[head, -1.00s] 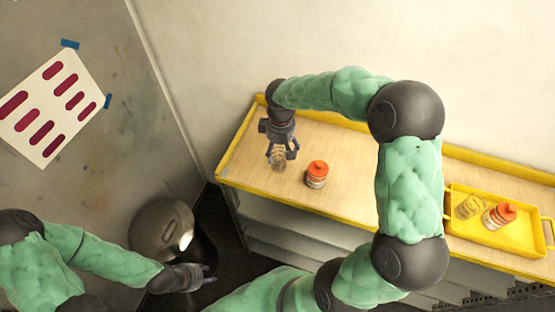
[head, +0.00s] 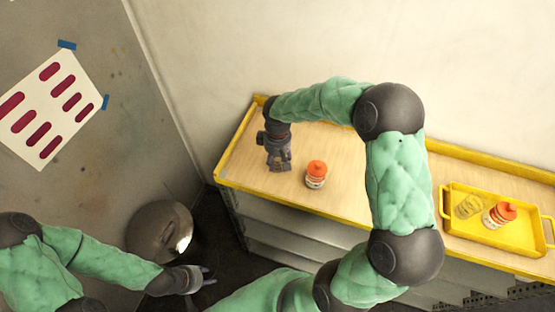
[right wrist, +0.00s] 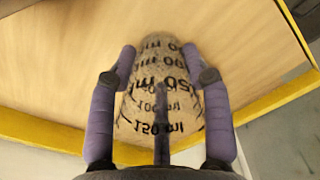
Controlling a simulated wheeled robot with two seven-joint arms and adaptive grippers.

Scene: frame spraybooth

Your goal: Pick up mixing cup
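The mixing cup (right wrist: 160,100), see-through with black ml markings, is between the fingers of my right gripper (right wrist: 160,58) in the right wrist view. The fingers bend inward against its sides, and a third finger crosses its near face. In the head view my right gripper (head: 279,164) is low over the left part of the wooden bench (head: 335,190), its fingers drawn together, largely hiding the cup. My left gripper (head: 203,276) is at the lower left, away from the bench, its fingers apart and empty.
An orange-lidded jar (head: 316,174) stands just right of my right gripper. A yellow tray (head: 490,237) at the right holds a clear cup (head: 468,206) and another orange-lidded jar (head: 499,215). A yellow rim edges the bench. My right arm spans its middle.

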